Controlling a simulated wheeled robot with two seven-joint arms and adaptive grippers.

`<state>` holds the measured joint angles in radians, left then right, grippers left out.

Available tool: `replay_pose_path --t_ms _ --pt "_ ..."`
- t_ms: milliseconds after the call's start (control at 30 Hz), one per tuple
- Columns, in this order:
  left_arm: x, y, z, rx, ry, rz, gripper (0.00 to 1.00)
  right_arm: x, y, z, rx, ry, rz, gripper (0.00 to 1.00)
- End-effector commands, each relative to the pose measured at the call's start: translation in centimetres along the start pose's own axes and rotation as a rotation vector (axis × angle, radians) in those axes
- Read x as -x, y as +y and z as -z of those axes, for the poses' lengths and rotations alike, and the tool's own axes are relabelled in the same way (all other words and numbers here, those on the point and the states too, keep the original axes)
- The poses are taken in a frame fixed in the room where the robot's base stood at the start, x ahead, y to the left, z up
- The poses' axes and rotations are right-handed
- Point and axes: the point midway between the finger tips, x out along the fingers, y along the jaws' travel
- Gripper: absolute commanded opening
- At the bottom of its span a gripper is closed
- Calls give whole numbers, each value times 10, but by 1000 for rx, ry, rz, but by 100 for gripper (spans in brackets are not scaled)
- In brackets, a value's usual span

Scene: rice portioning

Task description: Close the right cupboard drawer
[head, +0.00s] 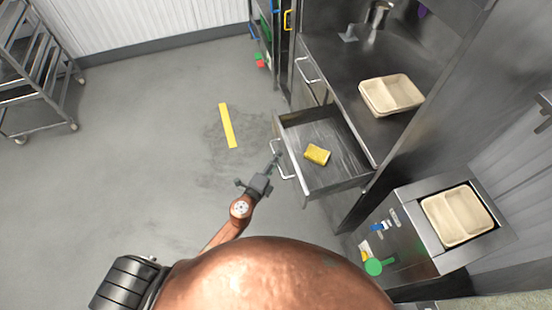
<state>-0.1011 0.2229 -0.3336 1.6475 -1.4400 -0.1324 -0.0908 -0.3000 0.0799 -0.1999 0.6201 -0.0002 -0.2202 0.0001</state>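The right cupboard drawer (346,184) is pulled out from under the steel counter, and its inside shows. A yellow sponge-like block (317,154) lies in it. The drawer has a bar handle (283,172) on its front. My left gripper (275,161) is at the drawer's front, close beside the handle. The fingers are small and dark here, and I cannot tell whether they are open, shut or touching the handle. My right gripper is not in view.
A second drawer with a handle (306,72) to the left looks closed. A beige tray (392,95) sits on the counter (345,70). Another tray (457,214) sits in a steel unit (415,225) at right. A wheeled rack (35,70) stands far left. The floor (130,150) between is clear.

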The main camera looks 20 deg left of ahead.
Motion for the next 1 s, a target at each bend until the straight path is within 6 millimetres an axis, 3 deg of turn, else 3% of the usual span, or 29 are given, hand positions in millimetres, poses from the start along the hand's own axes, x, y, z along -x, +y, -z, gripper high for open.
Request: replay_pose_path --t_ms 267,667,1000 --pt "-2 0 0 0 0 0 25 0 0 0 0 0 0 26" --pt "-2 0 0 1 -1 0 0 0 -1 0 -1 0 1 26" --pt "-2 0 0 1 -1 -1 0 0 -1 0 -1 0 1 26"
